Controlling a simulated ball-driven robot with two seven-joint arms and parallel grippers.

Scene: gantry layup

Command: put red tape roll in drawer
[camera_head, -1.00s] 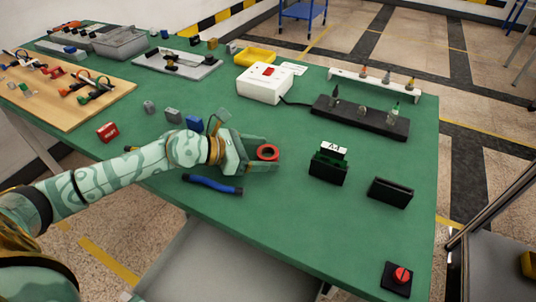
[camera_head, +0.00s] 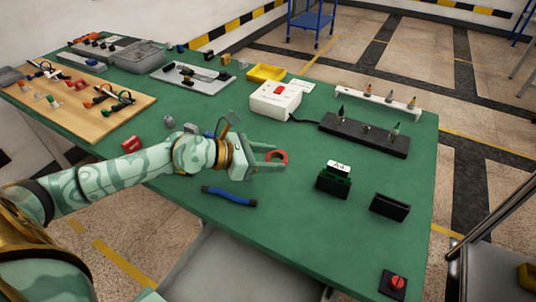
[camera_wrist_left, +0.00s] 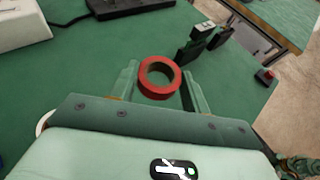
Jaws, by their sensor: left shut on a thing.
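The red tape roll (camera_head: 277,156) is a small ring between the fingertips of my left gripper (camera_head: 268,157), near the middle of the green table. In the left wrist view, the red tape roll (camera_wrist_left: 158,90) lies across the gap between both fingers of my left gripper (camera_wrist_left: 160,88), which is shut on it. I cannot tell how high it is above the table. A grey, tray-like drawer (camera_head: 232,268) sticks out below the table's front edge, partly hidden by the tabletop. At the lower right corner of the left wrist view, part of my right arm seems to show, with its jaws unclear.
A blue-handled tool (camera_head: 230,197) lies on the green table (camera_head: 290,215) near the front edge. A white box with a red switch (camera_head: 275,98), a black holder (camera_head: 362,135) and black stands (camera_head: 388,206) are around. A red button (camera_head: 397,284) is at the front right corner.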

